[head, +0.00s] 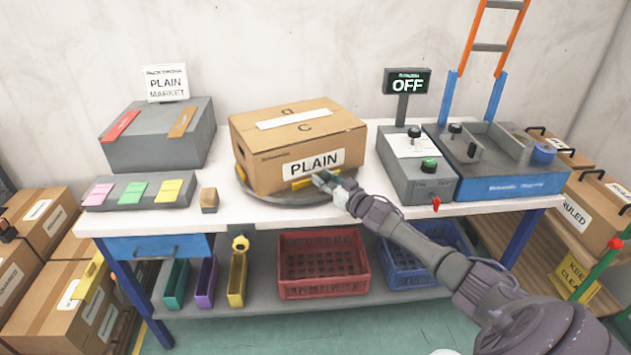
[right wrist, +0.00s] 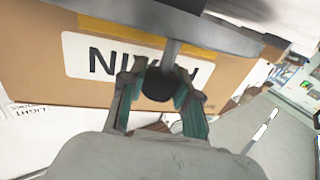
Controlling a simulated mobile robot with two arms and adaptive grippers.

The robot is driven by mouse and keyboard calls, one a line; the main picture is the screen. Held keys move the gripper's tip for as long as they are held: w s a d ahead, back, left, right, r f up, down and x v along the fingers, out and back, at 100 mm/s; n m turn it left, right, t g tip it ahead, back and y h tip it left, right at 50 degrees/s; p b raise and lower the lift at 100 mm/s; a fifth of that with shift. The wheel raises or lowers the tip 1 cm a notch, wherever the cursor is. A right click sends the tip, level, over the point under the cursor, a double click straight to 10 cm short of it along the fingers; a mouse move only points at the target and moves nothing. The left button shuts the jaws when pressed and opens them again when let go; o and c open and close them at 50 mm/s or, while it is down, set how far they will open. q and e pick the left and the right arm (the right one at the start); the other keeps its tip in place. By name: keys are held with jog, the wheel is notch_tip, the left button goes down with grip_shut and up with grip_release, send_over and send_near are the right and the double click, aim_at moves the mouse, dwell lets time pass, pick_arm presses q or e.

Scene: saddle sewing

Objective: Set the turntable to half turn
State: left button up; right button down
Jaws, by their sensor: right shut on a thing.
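The round grey turntable (head: 281,198) sits on the white table. A closed cardboard box labelled PLAIN (head: 297,146) stands on it, with the label facing the front right; the box also shows in the right wrist view (right wrist: 85,85). My right gripper (head: 327,180) is at the front right rim of the turntable. In the right wrist view its fingers (right wrist: 159,92) are shut on a dark round knob (right wrist: 157,84) on a short grey rod from the turntable's rim. The fingers partly hide the knob. My left gripper is not in view.
A grey control box (head: 415,175) with a green button and an OFF display (head: 407,85) stand right of the turntable. A small wooden block (head: 209,200) and coloured cards (head: 132,192) lie to its left. Crates (head: 322,265) stand on the shelf below.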

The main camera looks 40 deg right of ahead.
jog(key=shift+d+r, duration=0.15)
jog(key=shift+d, duration=0.1)
jog(key=c, duration=0.8)
grip_release()
jog(key=shift+s, duration=0.1)
jog(key=shift+s+f, duration=0.2)
jog(key=shift+s, duration=0.05)
jog(key=s, duration=1.1)
jog(key=shift+s+d, duration=0.2)
jog(key=shift+d, duration=0.1)
jog(key=shift+r, duration=0.1)
